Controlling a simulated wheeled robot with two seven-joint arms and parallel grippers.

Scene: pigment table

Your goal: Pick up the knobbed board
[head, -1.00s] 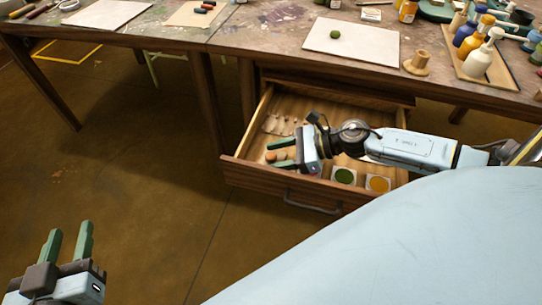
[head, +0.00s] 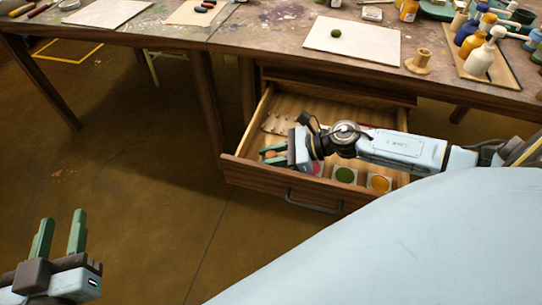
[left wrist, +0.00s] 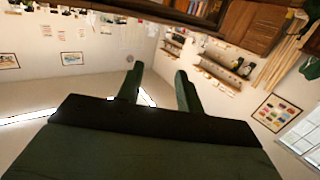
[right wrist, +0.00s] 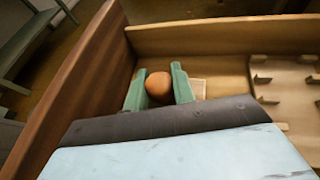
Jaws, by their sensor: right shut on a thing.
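My right gripper (head: 265,155) is inside the open drawer (head: 262,176), near its front left corner. In the right wrist view its green fingers (right wrist: 157,80) are closed around a rounded orange-brown knob (right wrist: 159,86). A pale flat piece (right wrist: 198,88) shows just beside the right finger; I take it for part of the knobbed board, but most of it is hidden by the gripper. My left gripper (head: 62,222) is in the lower left of the head view, away from the drawer, with its fingers apart and nothing between them (left wrist: 160,75).
A notched wooden rack (right wrist: 288,85) lies deeper in the drawer. Green (head: 345,175) and orange (head: 379,183) pigment dishes sit along the drawer's front, with a pink one (head: 315,170) beside my gripper. The drawer walls stand close around it. The table (head: 275,35) overhangs behind.

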